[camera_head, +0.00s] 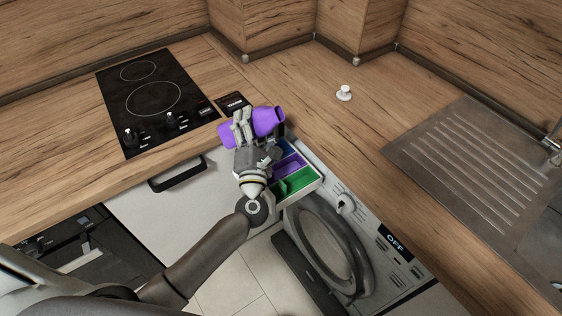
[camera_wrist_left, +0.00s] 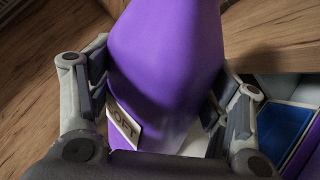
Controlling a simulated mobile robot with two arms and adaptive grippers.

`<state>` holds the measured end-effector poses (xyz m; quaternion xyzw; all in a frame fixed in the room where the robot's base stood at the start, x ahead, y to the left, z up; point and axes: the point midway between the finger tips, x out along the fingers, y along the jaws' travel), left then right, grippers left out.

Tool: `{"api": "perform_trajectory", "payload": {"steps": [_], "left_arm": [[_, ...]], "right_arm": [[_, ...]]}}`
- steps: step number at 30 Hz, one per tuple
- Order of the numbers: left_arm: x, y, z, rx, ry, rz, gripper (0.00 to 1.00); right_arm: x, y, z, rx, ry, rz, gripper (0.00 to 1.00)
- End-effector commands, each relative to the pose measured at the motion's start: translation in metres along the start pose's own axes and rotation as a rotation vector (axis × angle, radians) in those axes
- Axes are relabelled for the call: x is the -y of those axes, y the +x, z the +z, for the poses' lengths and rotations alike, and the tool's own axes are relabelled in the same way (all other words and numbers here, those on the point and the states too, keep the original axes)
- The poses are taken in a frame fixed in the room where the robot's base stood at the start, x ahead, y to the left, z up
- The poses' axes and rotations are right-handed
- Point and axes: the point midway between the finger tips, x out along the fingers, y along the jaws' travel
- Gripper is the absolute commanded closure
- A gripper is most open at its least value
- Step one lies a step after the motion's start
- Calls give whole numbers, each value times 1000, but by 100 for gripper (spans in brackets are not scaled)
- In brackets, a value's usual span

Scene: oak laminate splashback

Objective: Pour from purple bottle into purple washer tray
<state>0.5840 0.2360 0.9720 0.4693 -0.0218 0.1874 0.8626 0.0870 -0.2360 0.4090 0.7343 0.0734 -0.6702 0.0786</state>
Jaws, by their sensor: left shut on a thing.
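The purple bottle (camera_head: 262,119) is held tilted almost onto its side above the counter edge, close to the open washer drawer. My left gripper (camera_head: 243,128) is shut on it. In the left wrist view the bottle (camera_wrist_left: 165,70) fills the middle between the fingers of my left gripper (camera_wrist_left: 160,120), with a pale label low on its body. The purple washer tray (camera_head: 288,166) is the middle compartment of the pulled-out drawer, just below and right of the gripper. Its far part is partly hidden by the hand. My right gripper is not in view.
A green compartment (camera_head: 297,182) and a blue one (camera_head: 283,147) flank the purple tray. The washing machine door (camera_head: 327,245) is below. A black hob (camera_head: 150,98) is at left, a small white knob-like object (camera_head: 344,93) on the counter, and a steel drainer (camera_head: 470,160) at right.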

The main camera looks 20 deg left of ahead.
Motion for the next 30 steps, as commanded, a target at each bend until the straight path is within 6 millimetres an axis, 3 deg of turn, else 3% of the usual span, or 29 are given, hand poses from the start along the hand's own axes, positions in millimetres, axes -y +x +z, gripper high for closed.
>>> {"api": "perform_trajectory", "payload": {"steps": [30], "left_arm": [[0, 0, -2, 18, 59, 4, 72]], "right_arm": [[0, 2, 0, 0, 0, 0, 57]]}}
